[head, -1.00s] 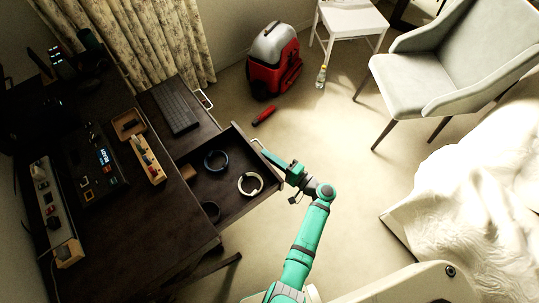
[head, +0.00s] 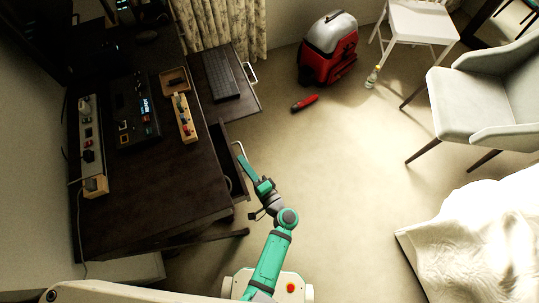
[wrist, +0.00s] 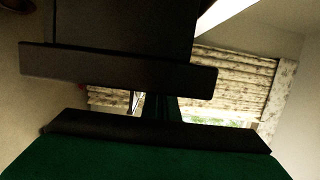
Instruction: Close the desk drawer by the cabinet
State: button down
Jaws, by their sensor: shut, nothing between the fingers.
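The dark desk drawer (head: 241,188) is pulled out only a little from the dark wooden desk (head: 170,205) in the head view. A narrow strip of its inside shows, with part of a round item in it. Its pale handle (head: 237,149) is on the front. My gripper (head: 245,162), teal, is shut and empty at the drawer front, close to the handle. I cannot tell whether it touches. In the wrist view, dark bars and green parts fill most of the picture, and the drawer cannot be made out clearly.
A red tool (head: 304,103) and a red-grey vacuum (head: 328,50) are on the floor. Chairs (head: 470,105) stand at right.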

jog(key=shift+s+a, duration=0.55)
jog(key=shift+a, duration=0.5)
jog(key=shift+s+a, duration=0.55)
jog(key=shift+a, duration=0.55)
jog(key=shift+s+a, duration=0.55)
jog(key=shift+a, duration=0.6)
jog(key=shift+w+d, duration=0.2)
jog(key=shift+d, duration=0.2)
jog(key=d, duration=0.2)
jog(key=w+d, duration=0.1)
jog(key=d, duration=0.1)
jog(key=v, duration=0.9)
jog(key=shift+d, duration=0.2)
